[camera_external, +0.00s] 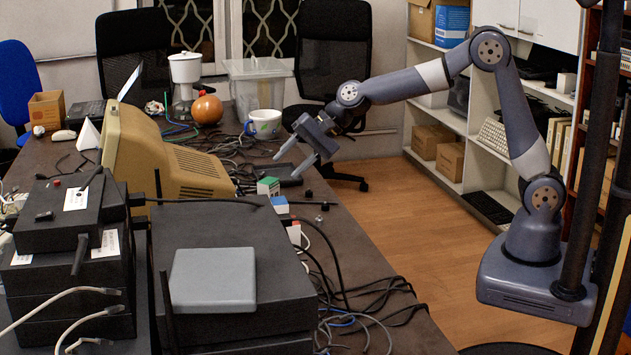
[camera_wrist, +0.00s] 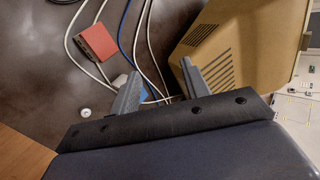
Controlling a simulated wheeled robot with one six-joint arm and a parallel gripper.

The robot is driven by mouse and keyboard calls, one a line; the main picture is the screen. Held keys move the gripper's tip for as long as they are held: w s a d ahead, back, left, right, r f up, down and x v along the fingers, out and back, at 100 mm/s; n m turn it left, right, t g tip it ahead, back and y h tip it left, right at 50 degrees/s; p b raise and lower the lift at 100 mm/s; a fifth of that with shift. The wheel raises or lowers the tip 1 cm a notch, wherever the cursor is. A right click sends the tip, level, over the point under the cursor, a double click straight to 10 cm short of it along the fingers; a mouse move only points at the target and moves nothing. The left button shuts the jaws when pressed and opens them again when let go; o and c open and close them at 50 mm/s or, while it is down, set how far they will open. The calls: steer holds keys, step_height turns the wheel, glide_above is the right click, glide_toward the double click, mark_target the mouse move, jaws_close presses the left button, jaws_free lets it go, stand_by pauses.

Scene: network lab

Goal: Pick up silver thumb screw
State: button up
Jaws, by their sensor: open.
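A small round silver piece, which looks like the silver thumb screw (camera_wrist: 86,113), lies on the dark table in the wrist view, left of my left finger and apart from it. In the external view a tiny silvery spot (camera_external: 318,219) near the table's right edge may be the same screw; it is too small to be sure. My gripper (camera_external: 288,166) is above the table's right edge, fingers pointing down and left, open with nothing between them. In the wrist view the gripper (camera_wrist: 160,70) has its two fingers spread apart over cables.
A beige monitor (camera_wrist: 240,40) stands close to my right finger. A red-faced block (camera_wrist: 98,42) and loose cables lie nearby. Black device stacks (camera_external: 235,255) fill the front. A mug (camera_external: 264,124) and an orange round object (camera_external: 207,110) stand farther back. Floor is open at right.

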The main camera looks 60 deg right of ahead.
steer(key=s+d+n+g+h+p, duration=0.2)
steer(key=s+n, duration=0.1)
steer(key=n, duration=0.1)
steer(key=n+g+h+p, duration=0.2)
steer(key=n+h+p, duration=0.1)
steer(key=n+h, duration=0.15)
glide_toward(320, 219)
steer(key=shift+x, duration=1.05)
steer(key=shift+p+x, duration=0.3)
steer(key=shift+x, duration=2.65)
steer(key=shift+w+d, duration=0.1)
steer(key=shift+w, duration=0.1)
steer(key=shift+c, duration=0.2)
jaws_close()
